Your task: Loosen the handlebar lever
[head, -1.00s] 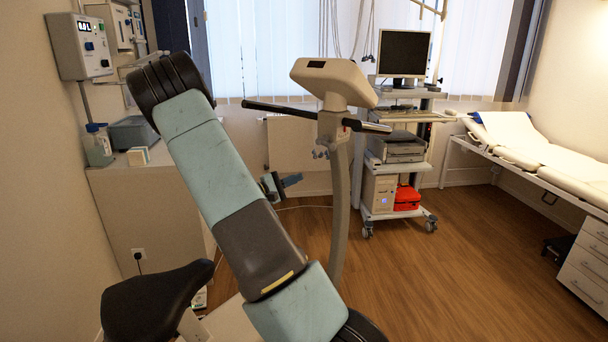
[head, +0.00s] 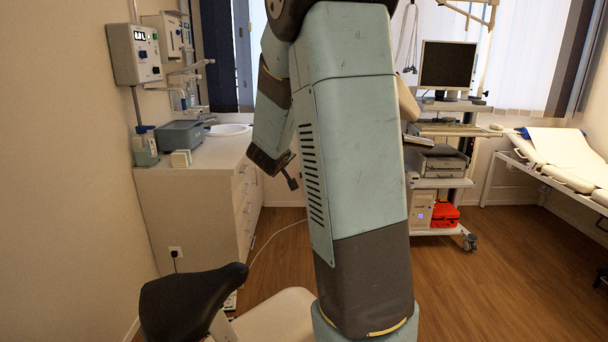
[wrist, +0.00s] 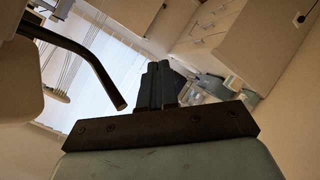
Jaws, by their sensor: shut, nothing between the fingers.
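My gripper (head: 291,180) is in the middle of the head view, left of my upright arm. In the wrist view its dark fingers (wrist: 160,70) are together and empty. A black handlebar (wrist: 88,58) curves down at the left of the wrist view, its end left of the fingers and apart from them in the picture. The beige bike console or post (wrist: 18,80) fills the left edge there. In the head view my arm hides the handlebar and post; only a beige edge of the console (head: 407,103) shows. I cannot make out the lever in either current view.
The black bike saddle (head: 190,300) is at the front left. A counter (head: 195,205) with devices stands behind it. An equipment cart (head: 440,183) and an examination bed (head: 560,165) are at the right. The wooden floor (head: 480,290) is clear at the right front.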

